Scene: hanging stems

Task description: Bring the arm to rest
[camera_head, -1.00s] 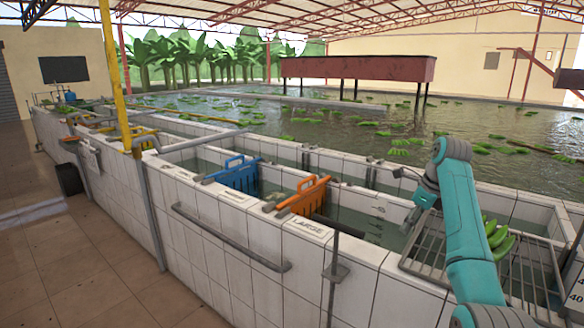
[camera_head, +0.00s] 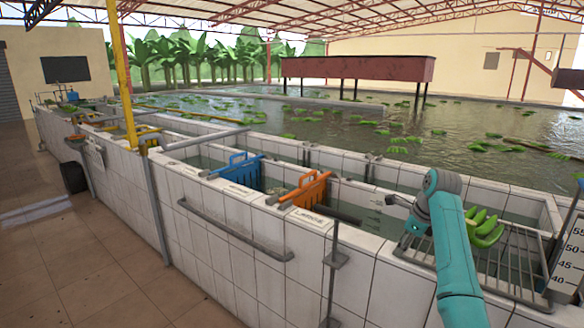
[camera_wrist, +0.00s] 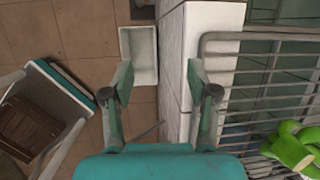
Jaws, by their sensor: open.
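My teal arm rises at the right of the head view, in front of the tank wall. My gripper (camera_head: 394,201) shows small at its far end, partly hidden by the wrist. In the wrist view my gripper (camera_wrist: 157,78) has its two fingers wide apart with nothing between them. Below them are the tiled floor, a white bin and the tank wall. A green banana bunch (camera_head: 483,227) lies on the metal rack (camera_head: 415,250), to the right of my gripper. It also shows at the lower right of the wrist view (camera_wrist: 295,148).
An orange panel (camera_head: 310,190) and a blue panel (camera_head: 238,171) stand across the tiled tank (camera_head: 225,212). A measuring scale (camera_head: 568,255) stands at the right edge. In the wrist view, a white bin (camera_wrist: 140,52) and a brown crate (camera_wrist: 28,128) are below. Open floor (camera_head: 95,265) lies at left.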

